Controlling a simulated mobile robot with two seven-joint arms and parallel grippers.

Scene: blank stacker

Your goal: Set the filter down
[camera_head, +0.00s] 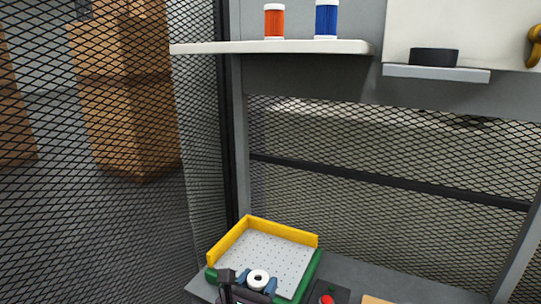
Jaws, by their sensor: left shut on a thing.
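The filter (258,279) shows as a white ring with a dark centre hole, seen from above at the bottom of the view. My left gripper (257,281) is shut on it, with a blue finger at each side. Both are in front of the white perforated plate (268,248) of a tray with yellow walls along its back and left and green edges. I cannot tell whether the filter touches the plate or is held above it. The filter's lower part is hidden. My right gripper is not in view.
An orange canister (274,22) and a blue canister (326,20) stand on a white shelf (270,47). A black round piece (434,57) sits on a smaller shelf at right. A red button (327,299) is right of the tray. Mesh panels enclose the bench. The plate's back part is clear.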

